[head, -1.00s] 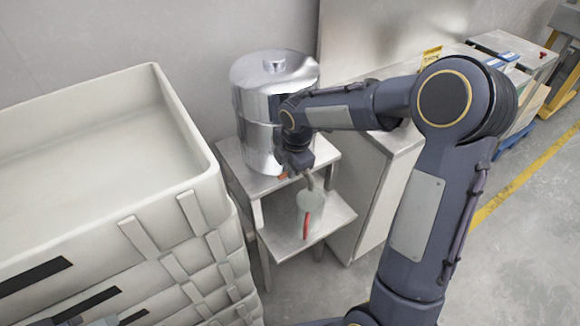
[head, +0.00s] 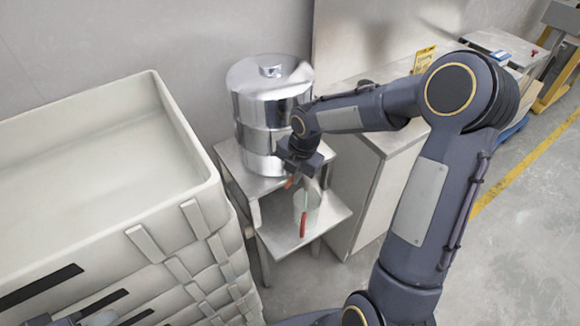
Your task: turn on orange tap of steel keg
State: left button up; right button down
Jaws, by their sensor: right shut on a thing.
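The steel keg (head: 262,105) is a shiny cylinder with a lidded top, standing on the upper shelf of a small steel stand. Its orange tap (head: 289,183) shows as a small orange piece low at the keg's front. My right gripper (head: 298,178) reaches down in front of the keg and is shut on the orange tap; its fingers and the wrist hide most of the tap. Part of my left gripper (head: 98,318) shows at the bottom left edge, too cut off to read its jaws.
A pale container (head: 312,212) with a red part stands on the stand's lower shelf (head: 332,212), below my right gripper. Stacked white crates (head: 190,160) fill the left side. A grey cabinet (head: 365,200) stands right of the stand. The floor at right is open.

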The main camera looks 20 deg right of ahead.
jog(key=shift+s+d+n+p, duration=0.35)
jog(key=shift+n+p, duration=0.4)
jog(key=shift+n, duration=0.25)
jog(key=c, duration=1.5)
grip_release()
jog(key=shift+o, duration=0.2)
notch_tip(320, 180, up, 8)
jog(key=s+d, duration=0.1)
jog(key=shift+f, duration=0.15)
